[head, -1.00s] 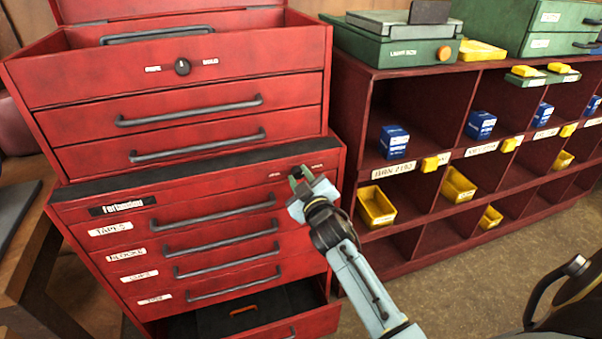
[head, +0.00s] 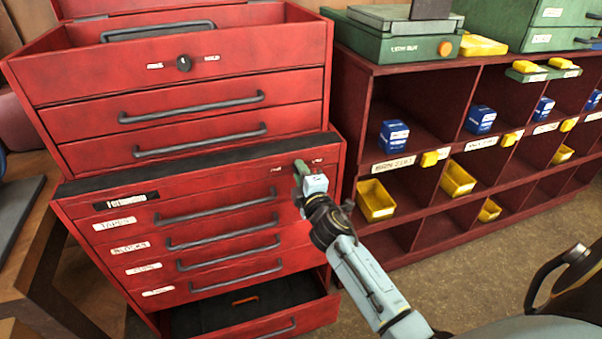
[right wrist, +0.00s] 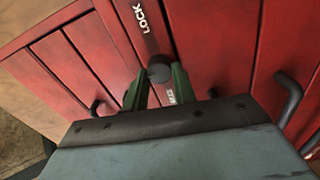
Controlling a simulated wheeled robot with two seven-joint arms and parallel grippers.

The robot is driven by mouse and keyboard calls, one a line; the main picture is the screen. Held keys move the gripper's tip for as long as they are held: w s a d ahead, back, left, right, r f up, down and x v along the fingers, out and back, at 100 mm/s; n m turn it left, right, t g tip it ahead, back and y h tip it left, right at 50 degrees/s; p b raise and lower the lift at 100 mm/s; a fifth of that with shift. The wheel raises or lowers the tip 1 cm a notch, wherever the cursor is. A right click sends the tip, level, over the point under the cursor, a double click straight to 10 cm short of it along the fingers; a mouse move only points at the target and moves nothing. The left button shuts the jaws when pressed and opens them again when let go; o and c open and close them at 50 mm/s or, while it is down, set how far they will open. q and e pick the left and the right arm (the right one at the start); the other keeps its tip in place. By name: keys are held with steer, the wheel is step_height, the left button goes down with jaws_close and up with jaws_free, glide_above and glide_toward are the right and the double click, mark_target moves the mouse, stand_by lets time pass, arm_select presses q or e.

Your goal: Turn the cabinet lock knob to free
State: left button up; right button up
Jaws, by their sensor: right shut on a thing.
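The red tool cabinet (head: 190,222) stands at the left with its lock knob at the upper right of its front. In the right wrist view the dark round knob (right wrist: 160,72) sits between the green fingers of my right gripper (right wrist: 160,92), which is shut on it. The word LOCK (right wrist: 141,18) is on one side of the knob. A second label (right wrist: 170,96) is partly hidden by a finger. In the head view my right gripper (head: 301,171) covers the knob, so its pointing direction cannot be told. My left gripper is not in view.
The cabinet's bottom drawer (head: 245,302) is pulled out. An upper red chest (head: 180,105) has another dark knob (head: 184,63). Red cubbyhole shelves (head: 420,215) with yellow bins and blue boxes stand to the right.

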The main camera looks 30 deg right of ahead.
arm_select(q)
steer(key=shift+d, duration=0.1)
arm_select(e)
steer(key=shift+n, duration=0.5)
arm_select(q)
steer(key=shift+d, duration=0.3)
arm_select(e)
steer(key=o, duration=1)
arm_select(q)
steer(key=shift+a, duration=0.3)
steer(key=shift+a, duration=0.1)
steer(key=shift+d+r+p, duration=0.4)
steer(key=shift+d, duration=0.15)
arm_select(e)
steer(key=v, duration=1.3)
steer(key=shift+s, duration=0.25)
